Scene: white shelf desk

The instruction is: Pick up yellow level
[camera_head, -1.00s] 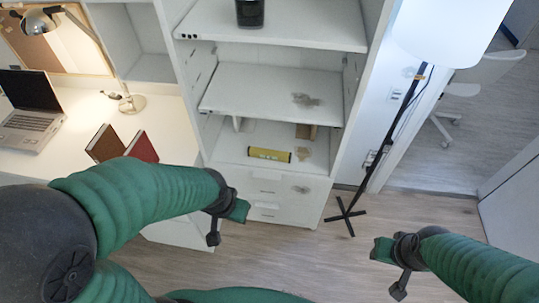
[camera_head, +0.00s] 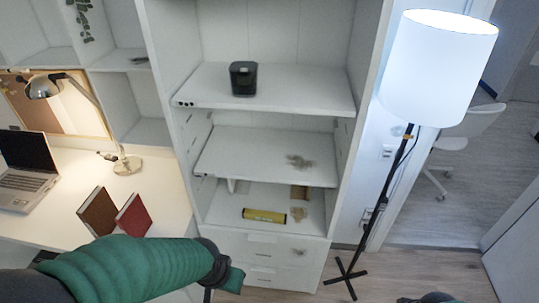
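The yellow level (camera_head: 264,215) lies lengthwise near the front edge of the lowest open shelf of the white unit (camera_head: 225,206). It has dark markings on its face. My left gripper (camera_head: 222,284) is in front of the drawers, below and to the left of the level and apart from it. Its fingers are too small and partly cut off by the frame to tell whether they are open. My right arm shows only as a dark and green bit at the bottom right edge, and its fingers are out of view.
Brown patches or small items (camera_head: 298,192) lie on the shelf right of the level. A shelf board (camera_head: 240,160) hangs above it, with a black object (camera_head: 244,78) higher up. A floor lamp (camera_head: 430,70) stands at the right. Two books (camera_head: 133,217) and a laptop (camera_head: 24,170) are on the desk.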

